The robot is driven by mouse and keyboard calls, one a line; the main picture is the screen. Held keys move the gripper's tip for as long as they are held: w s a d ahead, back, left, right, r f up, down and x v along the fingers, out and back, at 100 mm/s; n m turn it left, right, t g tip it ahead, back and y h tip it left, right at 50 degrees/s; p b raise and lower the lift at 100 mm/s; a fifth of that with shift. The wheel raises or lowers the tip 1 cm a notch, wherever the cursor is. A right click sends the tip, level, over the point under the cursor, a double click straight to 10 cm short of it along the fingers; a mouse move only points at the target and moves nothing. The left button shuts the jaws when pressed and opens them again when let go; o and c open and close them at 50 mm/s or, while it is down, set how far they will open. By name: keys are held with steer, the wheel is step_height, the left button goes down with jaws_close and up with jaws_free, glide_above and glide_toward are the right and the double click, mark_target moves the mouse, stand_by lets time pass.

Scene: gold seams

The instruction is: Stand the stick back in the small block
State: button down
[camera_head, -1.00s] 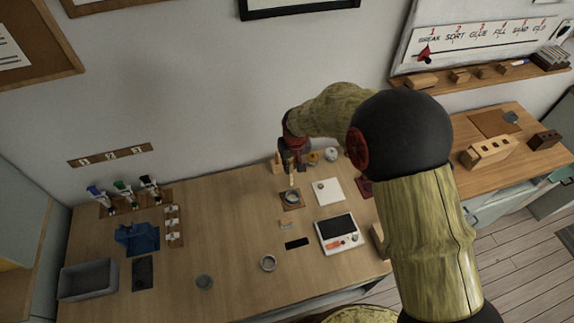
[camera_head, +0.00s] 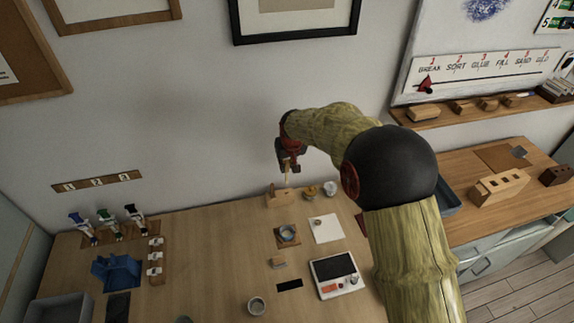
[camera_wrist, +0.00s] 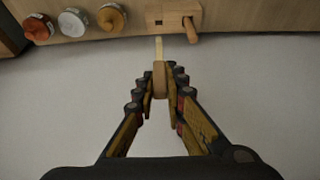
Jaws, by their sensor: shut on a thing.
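My gripper (camera_head: 287,168) is shut on a thin pale stick (camera_wrist: 159,50), which points down from the fingers in the head view. The small block (camera_wrist: 172,12) is wooden and lies at the top of the wrist view, with a dark square hole in its face and another wooden piece sticking out of it at the right. In the head view the small block (camera_head: 278,199) stands at the back of the table, just below the stick. The stick's tip appears close to the block's edge, outside the square hole. I cannot tell whether they touch.
Several lidded jars, one copper (camera_wrist: 38,28), one white (camera_wrist: 72,21) and one gold (camera_wrist: 110,17), stand beside the block. A round dish on a square mat (camera_head: 288,236), a white sheet (camera_head: 326,228) and a scale (camera_head: 336,273) lie nearer. The wall is close behind.

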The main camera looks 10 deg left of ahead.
mark_target(287, 181)
steer(key=shift+f+b, duration=0.85)
steer(key=shift+f, duration=0.95)
steer(key=shift+f+b, duration=1.3)
steer(key=shift+f, duration=1.65)
stand_by(1.7)
steer(key=c, duration=1.8)
jaws_free()
steer(key=shift+o, duration=0.2)
